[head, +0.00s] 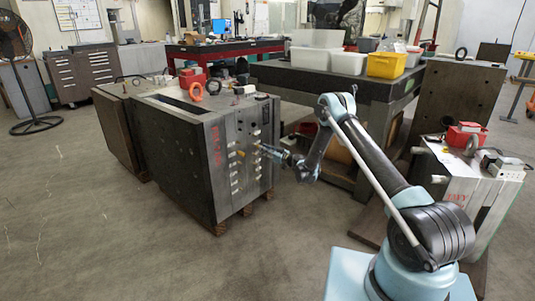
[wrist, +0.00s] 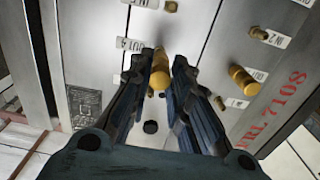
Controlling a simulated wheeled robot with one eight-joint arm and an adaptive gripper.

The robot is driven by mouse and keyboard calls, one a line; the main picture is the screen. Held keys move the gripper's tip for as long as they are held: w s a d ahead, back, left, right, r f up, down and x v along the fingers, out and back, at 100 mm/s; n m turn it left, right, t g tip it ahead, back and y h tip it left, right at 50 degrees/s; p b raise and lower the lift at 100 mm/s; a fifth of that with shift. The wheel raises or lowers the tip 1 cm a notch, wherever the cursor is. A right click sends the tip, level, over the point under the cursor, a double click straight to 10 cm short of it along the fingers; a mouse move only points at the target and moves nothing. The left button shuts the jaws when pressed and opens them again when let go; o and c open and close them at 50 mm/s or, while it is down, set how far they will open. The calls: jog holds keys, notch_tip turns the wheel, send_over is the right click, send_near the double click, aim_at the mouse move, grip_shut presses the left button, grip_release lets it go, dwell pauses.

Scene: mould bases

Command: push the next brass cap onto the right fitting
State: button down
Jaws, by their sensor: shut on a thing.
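My gripper (wrist: 160,66) is shut on a brass cap (wrist: 159,70), gripped between its two dark fingertips at the face of the mould base. Whether this cap touches a fitting behind it is hidden by the cap and fingers. A second brass cap (wrist: 241,79) sits on the face to the right, beside the red lettering. Small bare brass fittings show at upper right (wrist: 258,33) and at the top (wrist: 170,6). In the head view my gripper (head: 262,149) reaches the labelled side of the big steel mould base (head: 180,145); the held cap is too small to tell there.
White label plates (wrist: 131,44) stand by the fittings. A table with white bins and a yellow bin (head: 387,65) stands behind my arm. Open floor lies at left.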

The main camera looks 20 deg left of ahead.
jog(key=shift+x, duration=1.55)
dwell(0.9)
jog(key=c, duration=1.4)
grip_release()
jog(key=o, duration=0.4)
jog(key=shift+w, duration=0.1)
jog(key=shift+d, duration=0.15)
jog(key=v, duration=0.6)
jog(key=shift+d, duration=0.3)
